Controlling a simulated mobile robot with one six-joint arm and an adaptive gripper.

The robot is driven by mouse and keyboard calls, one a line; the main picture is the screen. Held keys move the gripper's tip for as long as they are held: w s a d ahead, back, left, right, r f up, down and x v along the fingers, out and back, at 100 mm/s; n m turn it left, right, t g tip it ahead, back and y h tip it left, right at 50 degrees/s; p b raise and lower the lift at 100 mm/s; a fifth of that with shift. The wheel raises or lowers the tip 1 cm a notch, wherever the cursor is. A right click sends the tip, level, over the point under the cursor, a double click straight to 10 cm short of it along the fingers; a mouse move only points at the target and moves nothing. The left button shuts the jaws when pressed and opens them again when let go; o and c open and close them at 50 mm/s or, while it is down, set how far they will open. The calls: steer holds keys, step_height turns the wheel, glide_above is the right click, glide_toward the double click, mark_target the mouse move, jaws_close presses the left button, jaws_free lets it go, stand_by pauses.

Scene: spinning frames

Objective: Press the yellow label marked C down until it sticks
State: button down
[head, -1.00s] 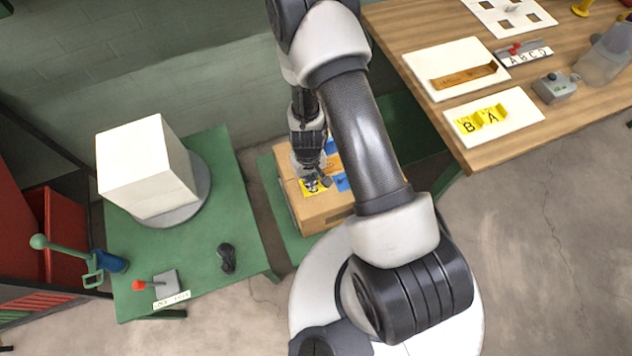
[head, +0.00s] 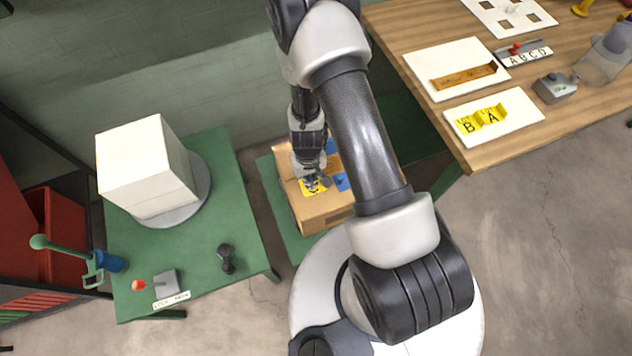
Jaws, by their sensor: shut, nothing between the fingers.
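A yellow label (head: 319,188) lies on top of a brown cardboard box (head: 322,210) on the low green surface behind my base. My gripper (head: 312,187) is shut with nothing between its fingers. It points down at the label and covers part of it, so I cannot read its letter. The fingertips look to be at or very near the label; I cannot tell whether they touch it. A blue patch (head: 342,182) shows on the box to the right of the label.
A green table (head: 215,265) at left holds a white block on a grey turntable (head: 200,195), a red-knobbed lever (head: 160,284) and a dark knob (head: 227,258). A wooden table (head: 470,155) at right holds a white board (head: 520,125) with yellow labels B and A.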

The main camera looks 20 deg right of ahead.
steer(key=shift+f+b, duration=1)
steer(key=shift+f, duration=0.05)
steer(key=shift+r, duration=0.2)
step_height(320, 180, up, 8)
steer(key=p, duration=0.8)
steer(key=shift+f, duration=0.1)
step_height(320, 180, down, 6)
steer(key=m+b, duration=0.6)
steer(key=m, duration=0.6)
